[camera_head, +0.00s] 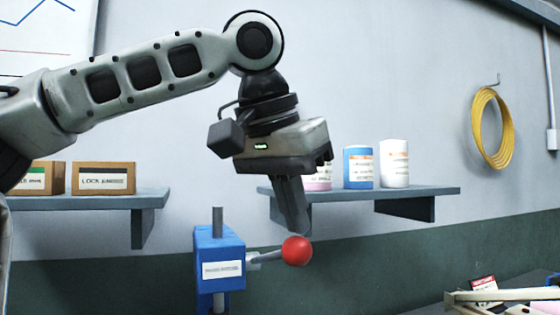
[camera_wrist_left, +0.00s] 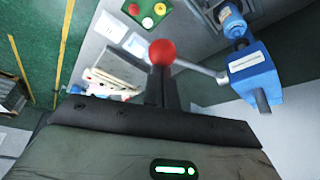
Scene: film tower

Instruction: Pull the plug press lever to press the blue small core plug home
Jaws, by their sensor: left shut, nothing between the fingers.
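The plug press (camera_head: 220,262) is a blue block with a white label and a grey rod upright through its top. Its lever (camera_head: 268,256) reaches out to the right and ends in a red ball (camera_head: 296,251). My left gripper (camera_head: 298,229) points down with its fingers together and empty, its tips just above or beside the ball; I cannot tell whether they touch. In the left wrist view the ball (camera_wrist_left: 162,52) shows just past the fingertips, and the press (camera_wrist_left: 252,68) is at the right. A blue round part (camera_wrist_left: 232,20) shows near the press; I cannot tell if it is the plug.
A wall shelf (camera_head: 420,191) with several containers is behind my gripper. Another shelf (camera_head: 95,202) at the left holds cardboard boxes. A yellow coil (camera_head: 478,130) hangs on the wall. The left wrist view shows a green panel with coloured buttons (camera_wrist_left: 147,12) beyond the ball.

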